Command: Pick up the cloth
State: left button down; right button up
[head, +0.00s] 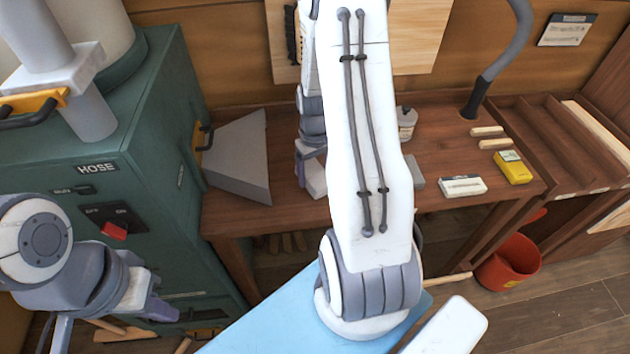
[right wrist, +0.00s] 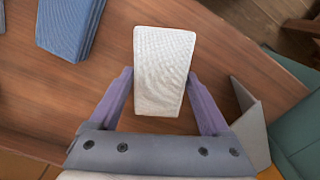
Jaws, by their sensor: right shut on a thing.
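The cloth (right wrist: 164,70) is a pale, woven, folded pad in the right wrist view. It sits between the two purple fingers of my right gripper (right wrist: 164,98), which is shut on it. Wooden bench top shows around and behind it. In the head view, my right gripper (head: 311,168) is low over the bench, largely hidden behind my own arm. The cloth cannot be made out clearly there. My left gripper (head: 152,308) is at the lower left of the head view, in front of the green cabinet and away from the bench. Its fingertips are not clear.
A grey wedge (head: 240,158) stands left of my right gripper. A blue-grey folded stack (right wrist: 65,25) lies near the cloth. A white block (head: 463,187), a yellow box (head: 512,167) and a hose are further right. A red bucket (head: 508,262) stands on the floor.

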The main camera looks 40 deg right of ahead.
jog(key=s+d+r+b, duration=0.1)
jog(key=s+d+r, duration=0.4)
jog(key=s, duration=0.5)
notch_tip(320, 180, up, 2)
jog(key=shift+s+d+r+b, duration=0.1)
jog(key=shift+s+d+b, duration=0.1)
jog(key=shift+b, duration=0.1)
